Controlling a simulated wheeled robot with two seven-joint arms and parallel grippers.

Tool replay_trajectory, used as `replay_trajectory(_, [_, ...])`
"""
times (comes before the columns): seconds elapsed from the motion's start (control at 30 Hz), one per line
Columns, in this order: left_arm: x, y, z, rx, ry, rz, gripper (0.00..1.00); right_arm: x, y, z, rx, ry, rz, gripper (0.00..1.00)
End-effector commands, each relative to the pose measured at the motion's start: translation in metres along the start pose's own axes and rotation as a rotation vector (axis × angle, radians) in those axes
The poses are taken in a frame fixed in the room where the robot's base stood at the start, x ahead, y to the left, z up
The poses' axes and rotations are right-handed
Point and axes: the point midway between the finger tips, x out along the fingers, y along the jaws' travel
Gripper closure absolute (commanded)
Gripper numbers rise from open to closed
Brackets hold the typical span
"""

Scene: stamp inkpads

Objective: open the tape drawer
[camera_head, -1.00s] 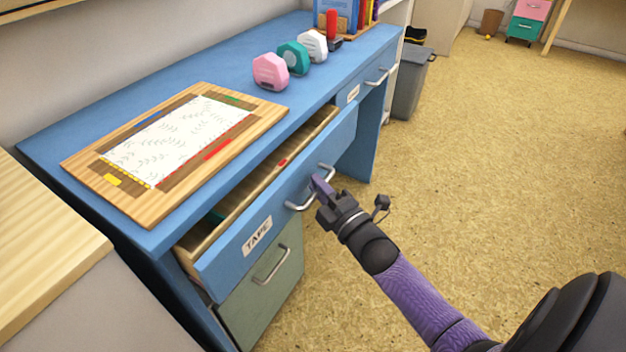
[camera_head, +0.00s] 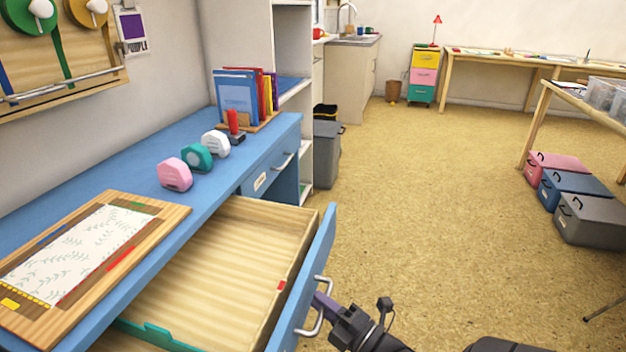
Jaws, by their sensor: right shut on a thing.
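The tape drawer (camera_head: 222,262) in the blue desk (camera_head: 130,158) stands pulled far out, its pale wooden inside in view. A small red thing (camera_head: 282,285) sits at the inner side of its front, and a teal piece (camera_head: 155,336) shows at the near end inside. The drawer's label is not visible from here. My right gripper (camera_head: 322,303) is shut on the silver drawer handle (camera_head: 320,308) at the outer side of the blue front. My left gripper is not in view.
A wooden board with a patterned sheet (camera_head: 75,255) lies on the desk. Pink (camera_head: 175,174), teal (camera_head: 197,157) and white (camera_head: 215,143) dispensers stand behind it. A grey bin (camera_head: 327,155) stands beyond the desk. The floor (camera_head: 430,210) right of the drawer is clear.

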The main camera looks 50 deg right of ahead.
Motion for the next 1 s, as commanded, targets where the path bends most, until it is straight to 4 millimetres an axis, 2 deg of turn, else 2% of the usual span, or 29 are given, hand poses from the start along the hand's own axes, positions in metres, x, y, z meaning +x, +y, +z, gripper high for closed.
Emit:
replay_trajectory(0.27, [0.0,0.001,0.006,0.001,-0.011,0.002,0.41,-0.001,-0.001,0.0,0.0,0.0,-0.003,1.0])
replay_trajectory(0.3, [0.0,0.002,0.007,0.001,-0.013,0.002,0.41,-0.001,-0.001,0.0,0.0,0.0,-0.003,0.79])
replay_trajectory(0.43, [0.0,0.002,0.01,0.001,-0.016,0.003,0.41,0.0,-0.001,0.0,0.0,0.0,-0.002,0.51])
replay_trajectory(0.47, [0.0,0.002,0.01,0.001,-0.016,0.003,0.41,0.0,-0.001,0.0,0.0,0.0,-0.002,0.47])
replay_trajectory(0.77, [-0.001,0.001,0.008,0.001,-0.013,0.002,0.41,-0.004,0.0,0.0,0.001,-0.001,-0.002,0.47])
replay_trajectory(0.87, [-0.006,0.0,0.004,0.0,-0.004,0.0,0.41,-0.023,0.001,0.0,0.002,-0.002,-0.005,0.47])
replay_trajectory(1.0, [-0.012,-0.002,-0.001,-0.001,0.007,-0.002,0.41,-0.06,0.001,0.0,0.002,-0.003,-0.005,0.47])
